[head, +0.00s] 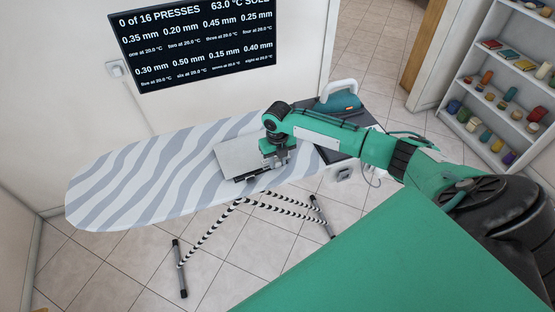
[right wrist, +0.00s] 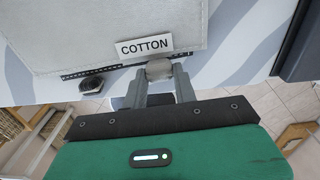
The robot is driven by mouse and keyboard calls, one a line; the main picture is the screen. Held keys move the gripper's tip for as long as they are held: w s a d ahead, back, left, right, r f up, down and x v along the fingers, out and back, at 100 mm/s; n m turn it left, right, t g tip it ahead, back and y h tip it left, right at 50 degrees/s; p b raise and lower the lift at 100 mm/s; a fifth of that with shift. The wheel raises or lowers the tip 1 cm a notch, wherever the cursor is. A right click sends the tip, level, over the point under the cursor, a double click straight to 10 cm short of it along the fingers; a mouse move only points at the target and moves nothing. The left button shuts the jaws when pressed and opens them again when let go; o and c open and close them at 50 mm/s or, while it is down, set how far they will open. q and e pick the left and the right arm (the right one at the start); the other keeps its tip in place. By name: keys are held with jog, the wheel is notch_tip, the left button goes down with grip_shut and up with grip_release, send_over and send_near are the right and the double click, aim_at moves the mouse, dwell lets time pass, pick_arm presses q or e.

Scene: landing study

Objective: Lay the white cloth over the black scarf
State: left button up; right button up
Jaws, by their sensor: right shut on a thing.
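The white cloth (head: 245,155) looks pale grey and lies flat on the striped ironing board (head: 130,180). It also shows in the right wrist view (right wrist: 90,30), with a "COTTON" label at its near edge. My right gripper (head: 277,160) is at the cloth's near right edge. In the right wrist view my right gripper (right wrist: 159,76) is shut on a small pale grey tab at that edge, beside the label. A thin dark strip with pale dots (right wrist: 100,69) shows along the cloth's edge; it may be the black scarf, otherwise hidden. My left gripper is out of view.
An iron (head: 340,103) with a teal body stands at the board's right end, on a dark panel. A small dark round thing (right wrist: 92,85) lies near the board's edge. A shelf (head: 500,90) stands at the right. The board's left part is clear.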

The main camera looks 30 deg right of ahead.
jog(key=shift+f, duration=0.35)
jog(key=o, duration=1)
jog(key=shift+r, duration=0.1)
notch_tip(320, 180, up, 7)
jog(key=p, duration=0.6)
